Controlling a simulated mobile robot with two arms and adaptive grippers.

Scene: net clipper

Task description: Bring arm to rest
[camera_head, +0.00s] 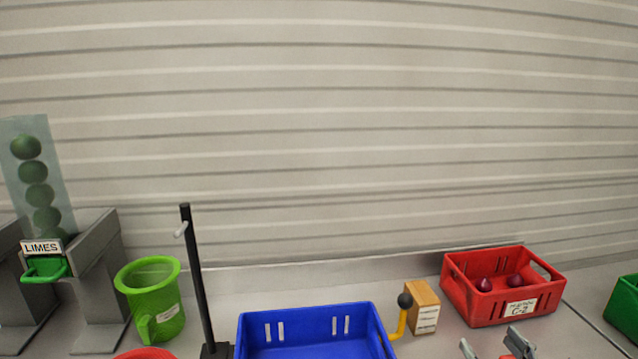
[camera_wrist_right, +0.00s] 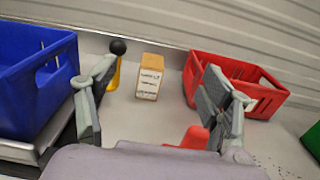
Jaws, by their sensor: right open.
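My right gripper (camera_head: 493,345) shows at the bottom edge of the head view, only its grey fingertips in sight. In the right wrist view its two fingers (camera_wrist_right: 157,82) stand wide apart, with nothing between them. It is in front of the red crate (camera_head: 487,302) and the small orange-brown box (camera_head: 424,308), apart from both. The crate also shows behind the right finger in the wrist view (camera_wrist_right: 268,101). My left gripper is in neither view.
A blue crate (camera_head: 309,316) stands left of my right gripper. Further left are a black stand (camera_head: 195,275), a green jug (camera_head: 152,297) and the limes dispenser (camera_head: 95,250). A yellow lever with a black knob (camera_head: 404,301) is beside the box. A green crate (camera_head: 625,308) is far right.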

